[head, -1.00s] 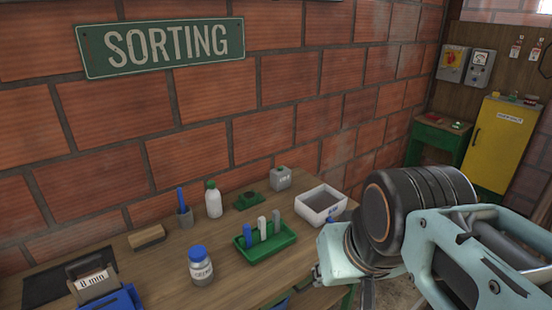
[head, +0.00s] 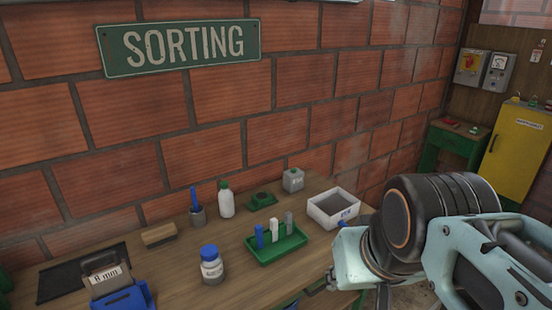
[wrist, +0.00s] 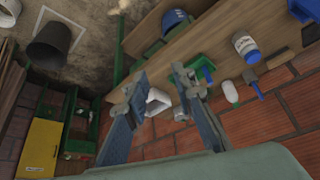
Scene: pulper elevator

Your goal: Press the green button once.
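A small green piece (head: 474,130), possibly the green button, sits on the far green table (head: 440,142) at the right of the head view, near a small red piece (head: 451,121). It is too small to tell its shape. My gripper (wrist: 160,76) shows in the wrist view with its two fingers apart and nothing between them. It is well away from the far green table. In the head view my arm covers the lower right, and the fingers are not clearly seen.
The workbench (head: 190,262) holds a green rack (head: 283,249), a white tray (head: 333,207), a blue-lidded jar (head: 211,265) and a white bottle (head: 226,201). A brick wall stands behind. A yellow cabinet (head: 517,150) stands beside the far table.

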